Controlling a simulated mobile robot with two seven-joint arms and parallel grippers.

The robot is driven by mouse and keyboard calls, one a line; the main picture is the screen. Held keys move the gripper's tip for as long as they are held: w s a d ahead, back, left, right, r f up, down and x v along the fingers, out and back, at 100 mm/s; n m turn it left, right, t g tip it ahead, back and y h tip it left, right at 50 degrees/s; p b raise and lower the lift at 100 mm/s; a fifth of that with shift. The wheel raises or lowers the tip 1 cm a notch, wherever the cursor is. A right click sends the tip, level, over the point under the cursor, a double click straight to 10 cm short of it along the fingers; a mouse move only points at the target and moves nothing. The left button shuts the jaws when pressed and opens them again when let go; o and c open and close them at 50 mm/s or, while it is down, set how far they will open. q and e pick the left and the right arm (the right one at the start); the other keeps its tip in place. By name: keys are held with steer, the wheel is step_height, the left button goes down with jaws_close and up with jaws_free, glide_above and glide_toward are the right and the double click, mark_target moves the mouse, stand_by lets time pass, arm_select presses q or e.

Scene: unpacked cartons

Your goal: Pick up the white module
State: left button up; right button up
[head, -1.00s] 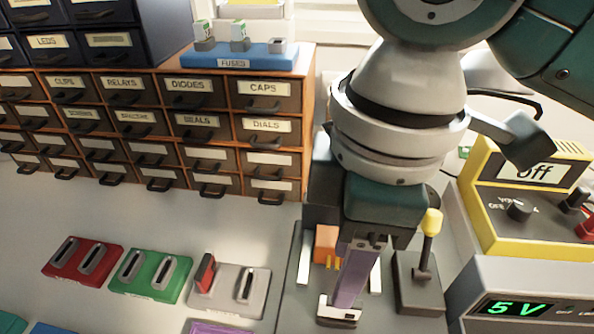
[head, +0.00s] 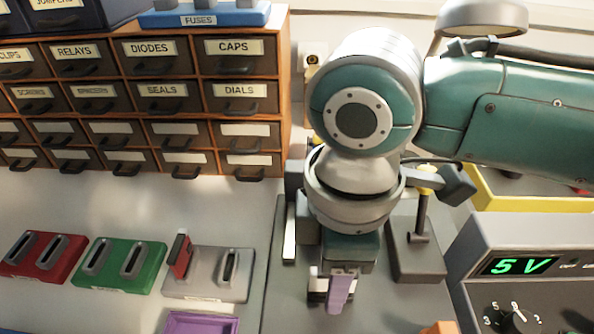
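My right arm comes in from the right, and its gripper (head: 335,288) points down over the grey board (head: 385,300). A purple bar (head: 339,294) shows at the gripper; I cannot tell whether it is a finger or a held piece. A small white piece (head: 317,284) shows just left of the bar, partly covered. I cannot tell whether it is the white module or whether the fingers touch it. An upright white strip (head: 290,240) stands left of the wrist, partly hidden. My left gripper is not in view.
A grey holder (head: 235,293) has a red piece (head: 181,256) at its left slot. Green (head: 122,285) and red (head: 20,268) holders stand farther left. A purple tray (head: 200,325) is in front. A lever stand (head: 416,262) and 5 V supply (head: 480,240) are right of the gripper.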

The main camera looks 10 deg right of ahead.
jaws_close()
stand_by(0.3)
stand_by(1.1)
